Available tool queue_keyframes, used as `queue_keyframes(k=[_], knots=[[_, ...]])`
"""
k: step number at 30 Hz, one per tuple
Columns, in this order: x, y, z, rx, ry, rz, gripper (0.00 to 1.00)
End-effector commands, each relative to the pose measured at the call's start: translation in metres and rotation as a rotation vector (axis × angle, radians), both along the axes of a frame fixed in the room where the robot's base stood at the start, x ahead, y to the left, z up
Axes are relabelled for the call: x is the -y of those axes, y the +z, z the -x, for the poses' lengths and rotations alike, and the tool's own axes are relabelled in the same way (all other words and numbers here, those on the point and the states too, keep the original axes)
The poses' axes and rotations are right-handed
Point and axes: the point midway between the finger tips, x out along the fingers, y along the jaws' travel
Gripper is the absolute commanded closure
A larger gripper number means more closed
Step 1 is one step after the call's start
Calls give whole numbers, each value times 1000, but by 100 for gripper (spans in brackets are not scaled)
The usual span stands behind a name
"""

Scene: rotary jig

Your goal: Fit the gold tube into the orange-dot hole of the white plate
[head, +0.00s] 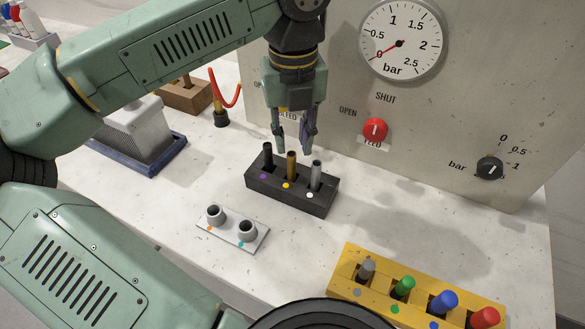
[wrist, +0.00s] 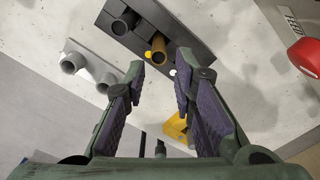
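The gold tube (head: 291,166) stands upright in the middle slot of a black block (head: 318,207), beside a yellow dot. A black tube (head: 268,156) and a grey tube (head: 316,174) stand on either side of it. My gripper (head: 294,147) is open, fingers pointing down just above the block. In the wrist view the gold tube (wrist: 157,52) shows beyond the open fingertips (wrist: 158,68), with nothing between them. The white plate (head: 238,240) lies in front of the block with two raised round sockets. The orange-dot hole (head: 215,213) is the left one, empty; the other has a teal dot.
A yellow rack (head: 345,284) with several coloured pegs stands at the front right. A panel (head: 480,75) with a gauge and a red knob (head: 375,130) rises behind. A grey box on a blue base (head: 150,155) is at left. Bare table lies between plate and rack.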

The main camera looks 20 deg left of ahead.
Motion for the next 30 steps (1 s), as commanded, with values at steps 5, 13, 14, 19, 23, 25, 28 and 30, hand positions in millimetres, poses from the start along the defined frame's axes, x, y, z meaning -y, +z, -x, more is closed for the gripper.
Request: queue_keyframes(k=[5,13,14,19,23,25,28,30], knots=[[0,-23,0,1,-2,0,75],[-4,-56,-2,0,-2,4,75],[-4,-61,-2,-1,-2,2,75],[-4,-73,-2,1,-1,2,75],[-4,-72,-2,0,-1,1,75],[-4,-72,-2,0,-1,1,77],[-4,-72,-2,0,-1,1,84],[-4,-72,-2,0,-1,1,89]])
